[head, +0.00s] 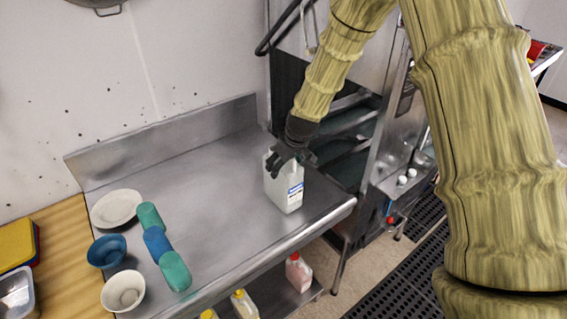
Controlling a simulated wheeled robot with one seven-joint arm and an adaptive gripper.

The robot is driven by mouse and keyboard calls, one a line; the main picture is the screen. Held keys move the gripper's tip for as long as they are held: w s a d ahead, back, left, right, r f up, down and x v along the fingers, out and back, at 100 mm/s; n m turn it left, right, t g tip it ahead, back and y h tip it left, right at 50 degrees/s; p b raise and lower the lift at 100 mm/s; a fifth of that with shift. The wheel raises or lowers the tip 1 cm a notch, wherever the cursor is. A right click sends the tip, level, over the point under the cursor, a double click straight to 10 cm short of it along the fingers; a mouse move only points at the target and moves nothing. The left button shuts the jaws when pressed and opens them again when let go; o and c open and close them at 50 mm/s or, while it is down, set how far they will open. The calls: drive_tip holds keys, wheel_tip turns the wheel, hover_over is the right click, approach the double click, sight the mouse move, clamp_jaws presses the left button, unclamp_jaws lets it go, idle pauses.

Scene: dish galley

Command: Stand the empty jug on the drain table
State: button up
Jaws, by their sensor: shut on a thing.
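The jug (287,193) is a white, squarish container with a blue and white label, in the head view right of centre. It is upright over the right end of the steel drain table (215,205). My gripper (287,163) comes down from above and is shut on the top of the jug. The gripper hides the jug's top and handle. I cannot tell for certain whether the jug's base touches the table.
A white plate (117,208), a blue bowl (106,251), a white bowl (123,291) and a row of teal and blue items (157,243) occupy the table's left end. Bottles, including a pink one (298,272), stand on the shelf below. The table's middle is clear.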

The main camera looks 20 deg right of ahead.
drive_tip(key=shift+f, duration=0.3)
drive_tip(key=shift+f, duration=0.2)
drive_tip(key=o, duration=1.3)
drive_tip(key=shift+o, duration=0.2)
drive_tip(key=shift+r, duration=0.1)
drive_tip(key=shift+r, duration=0.15)
drive_tip(key=shift+b+v, duration=1.95)
drive_tip(key=shift+v, duration=4.05)
